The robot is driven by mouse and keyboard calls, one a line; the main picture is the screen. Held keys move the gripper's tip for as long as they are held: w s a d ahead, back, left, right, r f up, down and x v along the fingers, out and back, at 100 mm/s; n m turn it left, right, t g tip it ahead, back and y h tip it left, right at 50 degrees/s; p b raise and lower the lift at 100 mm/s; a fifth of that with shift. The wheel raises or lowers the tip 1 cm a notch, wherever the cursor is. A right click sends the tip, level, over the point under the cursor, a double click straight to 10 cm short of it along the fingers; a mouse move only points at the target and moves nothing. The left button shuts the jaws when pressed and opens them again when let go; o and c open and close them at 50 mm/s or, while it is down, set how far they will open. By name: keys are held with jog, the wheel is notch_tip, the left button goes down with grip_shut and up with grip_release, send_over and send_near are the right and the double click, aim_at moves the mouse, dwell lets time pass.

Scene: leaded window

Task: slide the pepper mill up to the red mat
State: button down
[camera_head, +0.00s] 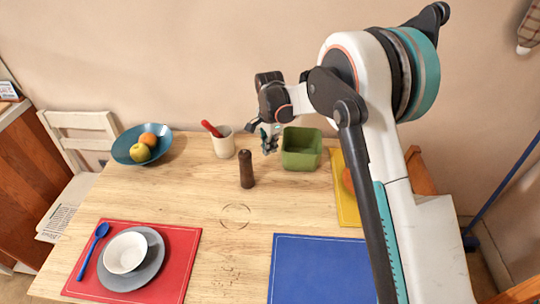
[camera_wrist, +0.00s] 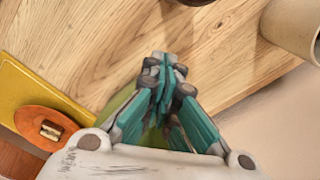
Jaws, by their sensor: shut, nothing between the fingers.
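The dark brown pepper mill (camera_head: 246,169) stands upright on the wooden table, left of my gripper and a little nearer the front. In the wrist view only a dark edge, perhaps the mill, shows at the top. The red mat (camera_head: 187,243) lies at the table's front left, with a grey plate, a white bowl and a blue spoon on it. My gripper (camera_head: 269,140) is shut and empty, just left of the green container. Its closed teal fingers show in the wrist view (camera_wrist: 164,75). The mill and the red mat are well apart.
A cream crock (camera_head: 223,143) with a red-handled tool stands behind the mill. A green container (camera_head: 301,150) is right of my gripper. A blue fruit bowl (camera_head: 127,145) is at the back left. A blue mat (camera_head: 320,270) lies front right. Bare wood lies between mill and red mat.

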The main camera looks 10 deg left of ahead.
notch_tip(320, 180, down, 8)
jog(key=b, duration=0.2)
jog(key=shift+f+b, duration=0.2)
jog(key=shift+b, duration=0.1)
jog(key=shift+s+a+f+b, duration=0.15)
jog(key=shift+s+a+b, duration=0.15)
jog(key=shift+s+a, duration=0.2)
jog(key=shift+s+a+f+b, duration=0.15)
jog(key=shift+s+a+b, duration=0.1)
jog(key=shift+s+a, duration=0.45)
jog(key=shift+a, duration=0.3)
jog(key=shift+r, duration=0.1)
jog(key=s+a, duration=0.5)
jog(key=a, duration=0.1)
jog(key=s+a, duration=0.6)
jog(key=a, duration=0.1)
jog(key=s+a, duration=0.5)
jog(key=a, duration=0.2)
jog(key=shift+s+a, duration=0.2)
jog(key=shift+s, duration=0.05)
jog(key=shift+w+d, duration=0.1)
